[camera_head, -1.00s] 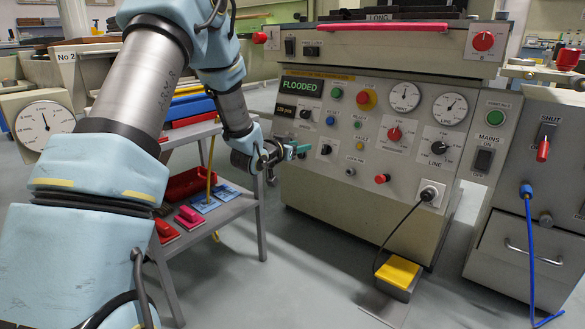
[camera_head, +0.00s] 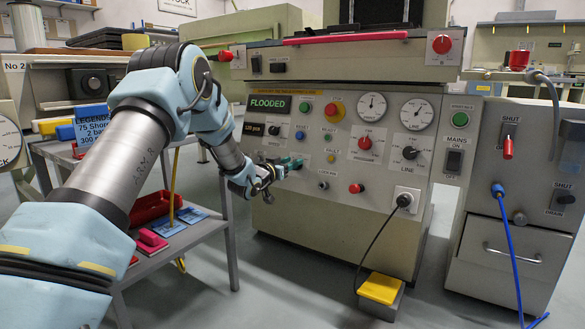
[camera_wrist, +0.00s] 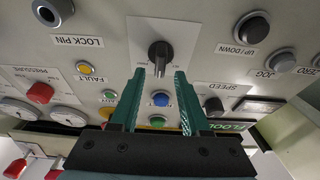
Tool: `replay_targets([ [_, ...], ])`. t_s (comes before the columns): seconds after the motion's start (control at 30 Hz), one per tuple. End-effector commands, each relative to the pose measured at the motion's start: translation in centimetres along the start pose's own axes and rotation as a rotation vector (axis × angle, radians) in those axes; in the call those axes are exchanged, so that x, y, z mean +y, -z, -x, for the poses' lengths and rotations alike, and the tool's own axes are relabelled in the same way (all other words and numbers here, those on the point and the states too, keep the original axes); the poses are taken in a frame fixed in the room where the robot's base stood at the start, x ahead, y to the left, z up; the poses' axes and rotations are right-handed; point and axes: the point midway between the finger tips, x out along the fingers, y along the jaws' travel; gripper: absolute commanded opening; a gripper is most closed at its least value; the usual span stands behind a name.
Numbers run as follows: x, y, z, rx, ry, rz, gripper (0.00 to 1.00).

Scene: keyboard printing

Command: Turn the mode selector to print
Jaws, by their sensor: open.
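A black selector knob (camera_wrist: 160,55) on a pale plate shows in the wrist view; its grip bar looks roughly upright in that picture. I cannot read any position lettering on the plate. My gripper (camera_wrist: 160,73) is open, with its two green fingertips just short of the knob, one to each side of its line. I cannot tell whether they touch it. In the head view my gripper (camera_head: 288,166) is at the left part of the machine's front panel, and the fingers largely hide the knob.
Near the fingers are a blue button (camera_wrist: 159,99), the speed knob (camera_wrist: 213,105) and a yellow fault lamp (camera_wrist: 85,68). A yellow foot pedal (camera_head: 381,288) lies on the floor. A shelf cart (camera_head: 185,238) stands left.

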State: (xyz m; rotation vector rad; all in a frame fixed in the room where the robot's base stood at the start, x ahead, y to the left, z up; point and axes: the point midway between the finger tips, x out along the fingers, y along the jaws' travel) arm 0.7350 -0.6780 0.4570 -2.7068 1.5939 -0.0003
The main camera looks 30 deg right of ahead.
Motion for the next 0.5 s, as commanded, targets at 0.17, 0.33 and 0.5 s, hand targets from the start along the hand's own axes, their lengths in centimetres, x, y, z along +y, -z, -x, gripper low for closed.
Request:
replay_targets([
  [0.17, 0.02, 0.01, -1.01, 0.001, 0.0, 0.001, 0.46],
  [0.33, 0.03, 0.08, -1.08, 0.0, 0.0, 0.001, 0.46],
  [0.5, 0.02, 0.07, -1.06, 0.0, 0.0, 0.001, 0.37],
])
